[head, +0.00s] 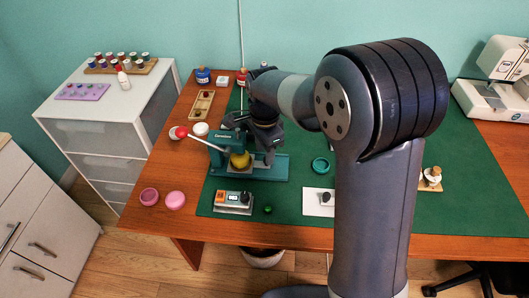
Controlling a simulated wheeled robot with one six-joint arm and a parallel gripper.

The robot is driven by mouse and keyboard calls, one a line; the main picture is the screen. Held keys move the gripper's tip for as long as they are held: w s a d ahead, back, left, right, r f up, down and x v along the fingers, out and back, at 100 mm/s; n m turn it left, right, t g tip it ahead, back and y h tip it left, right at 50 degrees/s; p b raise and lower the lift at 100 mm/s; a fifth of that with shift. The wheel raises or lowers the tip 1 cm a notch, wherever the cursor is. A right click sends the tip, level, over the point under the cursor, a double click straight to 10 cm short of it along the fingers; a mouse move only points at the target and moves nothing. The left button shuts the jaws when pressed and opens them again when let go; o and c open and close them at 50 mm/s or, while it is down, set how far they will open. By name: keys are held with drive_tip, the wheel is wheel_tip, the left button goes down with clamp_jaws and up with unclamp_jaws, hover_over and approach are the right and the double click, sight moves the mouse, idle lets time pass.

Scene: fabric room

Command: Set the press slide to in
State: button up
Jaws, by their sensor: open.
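The press (223,150) is a dark green machine on a green base (268,168) on the table's left half. A lever with a red knob (182,132) sticks out from its left side. A yellow round part (240,160) sits at the front of the press. My gripper (268,150) is open, pointing down at the right side of the press, just behind the base. It looks very close to the press; I cannot tell whether they touch. The slide is not clearly made out, and my arm and gripper hide part of the press.
An orange and grey device (233,202) and a small green ball (267,209) lie in front of the press. Pink round containers (175,200) stand at the left front. A sewing machine (495,95) stands far right.

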wheel_tip(320, 180, up, 9)
drive_tip(key=p, duration=0.1)
idle(0.4)
wheel_tip(320, 180, down, 11)
drive_tip(key=shift+f+b, duration=0.1)
drive_tip(key=shift+b, duration=0.65)
drive_tip(key=d+b, duration=0.1)
drive_tip(key=d, duration=0.3)
drive_tip(key=shift+d, duration=0.25)
drive_tip(key=shift+r, duration=0.2)
